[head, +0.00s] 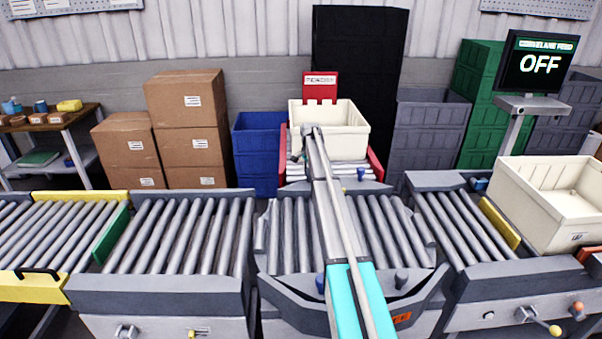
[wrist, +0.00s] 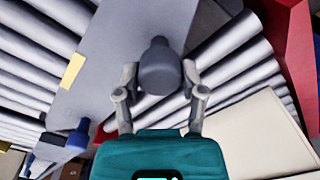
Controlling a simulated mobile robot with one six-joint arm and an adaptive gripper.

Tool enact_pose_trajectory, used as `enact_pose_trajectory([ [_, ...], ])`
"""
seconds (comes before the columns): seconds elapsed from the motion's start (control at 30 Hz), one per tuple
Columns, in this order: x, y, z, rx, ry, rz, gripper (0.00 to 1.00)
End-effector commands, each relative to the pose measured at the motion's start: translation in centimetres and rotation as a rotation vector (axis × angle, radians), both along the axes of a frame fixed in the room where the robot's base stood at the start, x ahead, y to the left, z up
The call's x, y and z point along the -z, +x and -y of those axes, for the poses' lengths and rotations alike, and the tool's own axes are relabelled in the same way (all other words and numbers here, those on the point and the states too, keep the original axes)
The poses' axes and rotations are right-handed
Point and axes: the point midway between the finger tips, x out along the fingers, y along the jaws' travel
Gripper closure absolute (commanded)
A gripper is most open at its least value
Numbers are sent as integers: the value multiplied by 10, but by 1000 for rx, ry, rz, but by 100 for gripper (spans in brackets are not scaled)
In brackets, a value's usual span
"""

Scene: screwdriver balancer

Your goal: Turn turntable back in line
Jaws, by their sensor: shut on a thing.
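The turntable (head: 291,235) is the middle roller section in the head view, between two fixed conveyors. Its rollers look close to parallel with the neighbouring rollers; a small angle between them I cannot tell. My gripper (wrist: 159,72) is shut on a dark grey upright knob (wrist: 158,62) in the wrist view, one finger on each side. The knob stands by a grey plate (wrist: 100,65). In the head view my arm reaches over the turntable and hides its middle; gripper and held knob are not clear there. A blue knob (head: 360,173) stands at the far right edge.
Roller conveyors flank it at left (head: 180,235) and right (head: 465,235). A cream tote (head: 350,140) on a red cart (head: 377,170) stands behind, close to the far edge. Another cream tote (head: 525,210) sits at right. A screen (head: 540,65) reads OFF.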

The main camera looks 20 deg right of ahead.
Motion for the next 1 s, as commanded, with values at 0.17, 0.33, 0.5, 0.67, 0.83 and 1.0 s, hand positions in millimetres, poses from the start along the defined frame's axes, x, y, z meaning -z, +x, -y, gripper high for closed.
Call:
enact_pose_trajectory([
  [0.17, 1, -6, -3, 8, -12, -18, 100],
  [0.33, 1, -4, -10, 0, -12, -18, 100],
  [0.5, 1, -3, -15, -5, -12, -18, 38],
  [0.67, 1, -1, -18, -9, -10, -16, 13],
  [0.83, 1, 2, -20, -11, -9, -14, 13],
  [1.0, 1, 3, -21, -12, -8, -12, 13],
])
